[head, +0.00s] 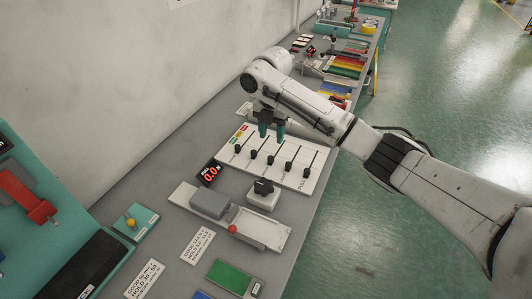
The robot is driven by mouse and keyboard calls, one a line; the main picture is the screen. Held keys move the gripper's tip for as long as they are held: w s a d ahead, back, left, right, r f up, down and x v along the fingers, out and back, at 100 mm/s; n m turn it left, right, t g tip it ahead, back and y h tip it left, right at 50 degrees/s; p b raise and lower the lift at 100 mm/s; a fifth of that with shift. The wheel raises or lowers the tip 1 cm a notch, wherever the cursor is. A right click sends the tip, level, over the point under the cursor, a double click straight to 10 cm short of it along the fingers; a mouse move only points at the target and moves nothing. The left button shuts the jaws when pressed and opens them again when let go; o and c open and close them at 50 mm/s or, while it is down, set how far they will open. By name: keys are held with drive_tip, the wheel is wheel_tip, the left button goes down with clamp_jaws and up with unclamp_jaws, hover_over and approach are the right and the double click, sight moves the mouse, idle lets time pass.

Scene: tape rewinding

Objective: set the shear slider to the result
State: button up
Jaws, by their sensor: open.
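A white slider panel (275,158) lies on the grey bench, with several dark slots and a black knob in each. The leftmost knob (238,149) sits low in its slot beside a coloured strip, and the rightmost knob (306,173) is nearest the bench's front edge. The slot labels are too small to read, so I cannot tell which slider is shear. A black display (209,172) beside the panel shows red digits reading 0.0 with "PULL" above. My gripper (272,132), with teal fingertips, is open and empty over the panel's far part, seemingly above the knobs.
A white box with a black rotary knob (263,187) stands just in front of the panel. A grey fixture with a red ball (232,229), printed cards (197,245) and a green pad (231,277) lie nearer. Coloured strips (343,68) lie farther along.

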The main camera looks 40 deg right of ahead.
sight(271, 157)
wheel_tip(271, 157, down, 10)
drive_tip(key=shift+r+p, duration=0.2)
drive_tip(key=shift+p, duration=0.3)
drive_tip(key=shift+c, duration=0.4)
clamp_jaws()
